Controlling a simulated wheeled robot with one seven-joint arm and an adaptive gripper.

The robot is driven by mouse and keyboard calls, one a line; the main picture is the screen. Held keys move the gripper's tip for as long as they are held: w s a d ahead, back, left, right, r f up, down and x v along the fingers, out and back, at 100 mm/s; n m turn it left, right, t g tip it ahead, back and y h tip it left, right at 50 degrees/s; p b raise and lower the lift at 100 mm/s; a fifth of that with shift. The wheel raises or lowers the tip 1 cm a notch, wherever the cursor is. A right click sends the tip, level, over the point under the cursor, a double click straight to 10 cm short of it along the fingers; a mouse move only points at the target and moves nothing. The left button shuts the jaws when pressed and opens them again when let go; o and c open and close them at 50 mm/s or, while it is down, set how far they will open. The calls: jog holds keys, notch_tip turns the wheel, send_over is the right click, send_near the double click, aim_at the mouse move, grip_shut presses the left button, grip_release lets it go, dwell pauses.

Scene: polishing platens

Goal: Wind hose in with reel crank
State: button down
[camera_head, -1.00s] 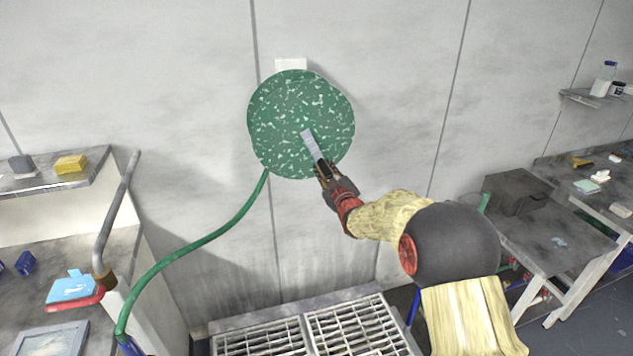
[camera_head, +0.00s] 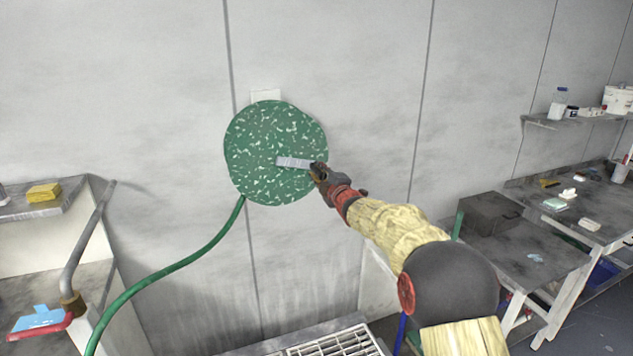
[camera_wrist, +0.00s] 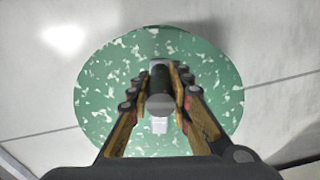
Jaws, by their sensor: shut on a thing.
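The green speckled hose reel (camera_head: 262,135) is mounted on the wall, with a grey crank arm (camera_head: 294,162) running from its middle to the right. My gripper (camera_head: 318,170) is at the outer end of the crank arm. In the wrist view, my gripper (camera_wrist: 160,95) is shut on the dark round crank handle (camera_wrist: 160,105), with a finger on each side. The reel's disc (camera_wrist: 100,95) fills the background there. The green hose (camera_head: 170,267) hangs from the reel's lower left and runs down to the left. Its far end is out of view.
A metal grating (camera_head: 335,346) lies below the reel. At left stand a shelf with a yellow sponge (camera_head: 44,192) and a grey bent pipe (camera_head: 85,235). At right is a bench (camera_head: 525,255) with a dark box (camera_head: 490,213). The wall around the reel is clear.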

notch_tip(320, 180, up, 2)
jog(key=shift+d+r, duration=0.1)
jog(key=shift+r, duration=0.55)
jog(key=shift+r, duration=0.15)
jog(key=c, duration=2)
grip_release()
jog(key=o, duration=0.4)
jog(key=shift+f, duration=0.2)
jog(key=shift+s+a, duration=0.2)
jog(key=v, duration=1.1)
jog(key=shift+s+d+f, duration=0.1)
jog(key=shift+s+d, duration=0.1)
jog(key=shift+d, duration=0.2)
